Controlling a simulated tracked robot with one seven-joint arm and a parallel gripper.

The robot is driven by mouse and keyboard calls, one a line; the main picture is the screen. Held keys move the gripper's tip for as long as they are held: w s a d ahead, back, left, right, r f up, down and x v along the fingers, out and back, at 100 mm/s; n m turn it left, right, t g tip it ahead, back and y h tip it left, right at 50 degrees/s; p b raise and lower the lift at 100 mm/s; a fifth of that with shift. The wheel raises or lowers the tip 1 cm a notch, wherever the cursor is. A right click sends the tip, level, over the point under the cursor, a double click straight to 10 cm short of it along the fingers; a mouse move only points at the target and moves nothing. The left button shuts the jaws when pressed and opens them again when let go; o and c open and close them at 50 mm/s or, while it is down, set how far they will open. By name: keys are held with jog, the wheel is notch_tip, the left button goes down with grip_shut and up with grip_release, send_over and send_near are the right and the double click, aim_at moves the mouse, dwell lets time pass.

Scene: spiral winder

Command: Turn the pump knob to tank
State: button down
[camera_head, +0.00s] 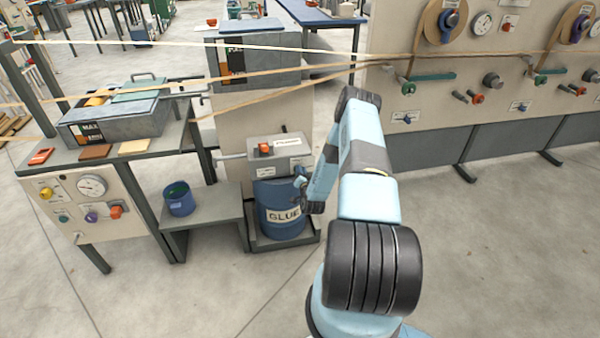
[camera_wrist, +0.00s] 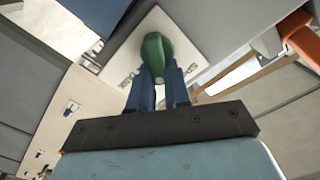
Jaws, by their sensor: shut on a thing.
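The pump knob (camera_wrist: 155,50) is green and sits on a white label plate (camera_wrist: 177,22) in the wrist view. Lettering shows on the plate on both sides of the knob, partly covered and too small to read surely. My gripper (camera_wrist: 158,80) has its two blue fingers closed on the near end of the knob. The knob's pointing direction against the lettering cannot be told surely. In the head view my gripper (camera_head: 302,182) is beside the grey pump box (camera_head: 285,168) above the blue glue drum (camera_head: 281,215); the knob is hidden there behind my arm.
An orange handle (camera_head: 264,147) stands on the pump box, close to my gripper; it also shows in the wrist view (camera_wrist: 302,42). A blue bucket (camera_head: 180,203) sits on a low stand to the left. Strands run overhead. The floor at right is clear.

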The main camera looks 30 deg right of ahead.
jog(key=m, duration=0.3)
jog(key=d+f+m, duration=0.1)
jog(key=m, duration=0.7)
jog(key=shift+s+d+f, duration=0.1)
jog(key=shift+d+f, duration=0.1)
dwell(0.4)
jog(key=c, duration=1.1)
grip_release()
jog(key=shift+f, duration=0.1)
jog(key=shift+a, duration=0.15)
jog(key=v, duration=1.3)
jog(key=shift+s+a, duration=0.15)
jog(key=shift+s, duration=0.15)
